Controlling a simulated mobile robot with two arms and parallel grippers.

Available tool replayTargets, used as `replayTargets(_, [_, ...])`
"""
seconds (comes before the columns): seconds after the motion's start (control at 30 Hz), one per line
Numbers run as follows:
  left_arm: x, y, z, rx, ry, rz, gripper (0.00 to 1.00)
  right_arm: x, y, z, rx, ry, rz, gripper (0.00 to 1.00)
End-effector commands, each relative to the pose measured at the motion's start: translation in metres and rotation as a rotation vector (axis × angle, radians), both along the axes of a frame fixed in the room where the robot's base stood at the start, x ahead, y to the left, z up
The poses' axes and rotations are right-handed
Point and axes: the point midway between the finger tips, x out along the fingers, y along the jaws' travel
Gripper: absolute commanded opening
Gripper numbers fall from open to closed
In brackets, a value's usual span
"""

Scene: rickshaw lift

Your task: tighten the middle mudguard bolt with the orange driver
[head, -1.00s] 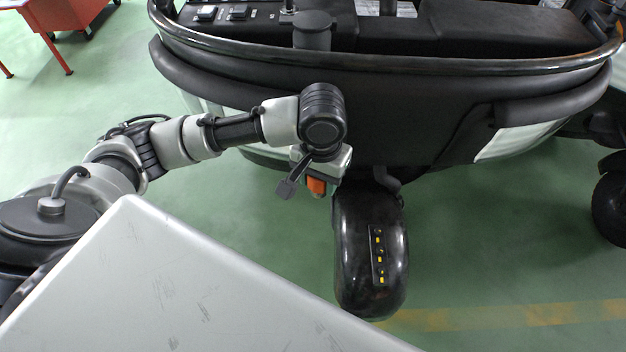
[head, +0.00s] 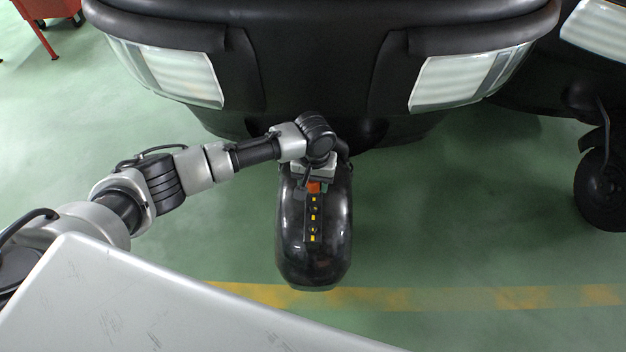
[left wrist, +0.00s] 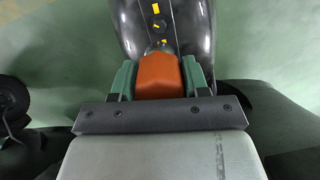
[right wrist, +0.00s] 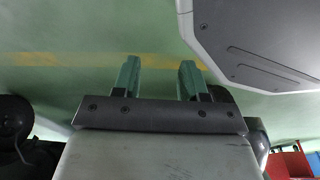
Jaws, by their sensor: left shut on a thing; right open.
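The black mudguard (head: 315,265) hangs below the dark body in the head view. It carries a dark strip with bolts and yellow marks. The middle bolt (head: 313,209) shows just below my left gripper (head: 314,185); the top bolt is hidden. My left gripper is shut on the orange driver (head: 314,187). In the left wrist view the driver's orange handle (left wrist: 160,75) sits between the green fingers, with its short tip over the strip. I cannot tell whether the tip touches a bolt. My right gripper (right wrist: 159,75) is open and empty in the right wrist view.
The vehicle's dark body (head: 320,60) with pale lamp panels (head: 465,78) stands above and behind the mudguard. A wheel (head: 603,188) is at the far right. A red cart (head: 50,12) is at the top left. Green floor with a yellow line (head: 400,298) is clear.

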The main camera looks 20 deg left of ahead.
Motion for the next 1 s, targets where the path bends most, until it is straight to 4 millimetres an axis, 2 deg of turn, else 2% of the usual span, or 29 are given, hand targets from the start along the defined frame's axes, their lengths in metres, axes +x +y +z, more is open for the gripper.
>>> replayTargets(0.4, [0.0, 0.0, -0.01, 0.0, 0.0, 0.0, 0.17, 0.031, 0.005, 0.026, 0.003, -0.026, -0.006, 0.43])
replayTargets(1.0, [0.0, 0.0, -0.023, 0.0, 0.0, 0.0, 0.17, 0.064, 0.01, 0.076, 0.006, -0.058, -0.012, 0.43])
